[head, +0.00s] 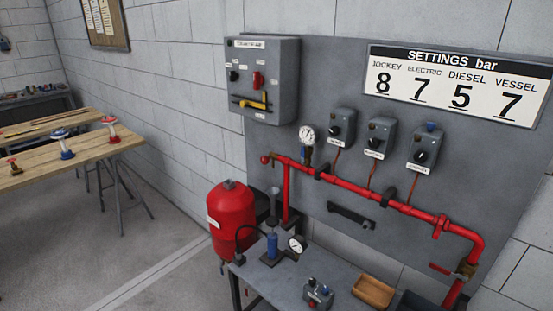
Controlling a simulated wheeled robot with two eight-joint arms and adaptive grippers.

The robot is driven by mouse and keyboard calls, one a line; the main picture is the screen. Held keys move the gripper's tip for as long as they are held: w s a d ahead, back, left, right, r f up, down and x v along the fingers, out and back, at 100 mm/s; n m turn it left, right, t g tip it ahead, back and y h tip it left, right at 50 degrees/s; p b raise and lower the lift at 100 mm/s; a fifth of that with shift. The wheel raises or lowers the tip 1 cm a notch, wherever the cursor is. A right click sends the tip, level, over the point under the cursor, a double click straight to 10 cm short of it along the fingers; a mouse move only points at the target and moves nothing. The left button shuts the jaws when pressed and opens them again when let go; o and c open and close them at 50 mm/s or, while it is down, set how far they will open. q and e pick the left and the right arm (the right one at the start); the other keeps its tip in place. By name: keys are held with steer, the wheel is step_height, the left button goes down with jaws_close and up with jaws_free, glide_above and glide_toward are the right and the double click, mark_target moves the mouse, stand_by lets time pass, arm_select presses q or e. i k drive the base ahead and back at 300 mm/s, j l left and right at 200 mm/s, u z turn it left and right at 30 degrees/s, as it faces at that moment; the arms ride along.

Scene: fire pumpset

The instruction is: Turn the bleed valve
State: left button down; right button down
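A red pipe (350,186) runs along the grey wall panel, sloping down to the right. At its lower right end, a red lever (441,269) sits beside a brass-coloured valve body (466,268). A small red knob-like fitting (265,159) is at the pipe's left end. No label marks either one as the bleed valve, so I cannot tell which it is. A round pressure gauge (307,135) stands above the pipe near its left end. Neither of my grippers is in view.
A grey bench (330,274) below the pipe holds a hand pump (272,246), a small grey device (318,292) and a wooden tray (373,291). A red vessel (232,222) stands to its left. Floor is clear between it and the wooden trestle table (90,148).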

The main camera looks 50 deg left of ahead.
mark_target(264, 160)
steer(key=u, duration=1.9)
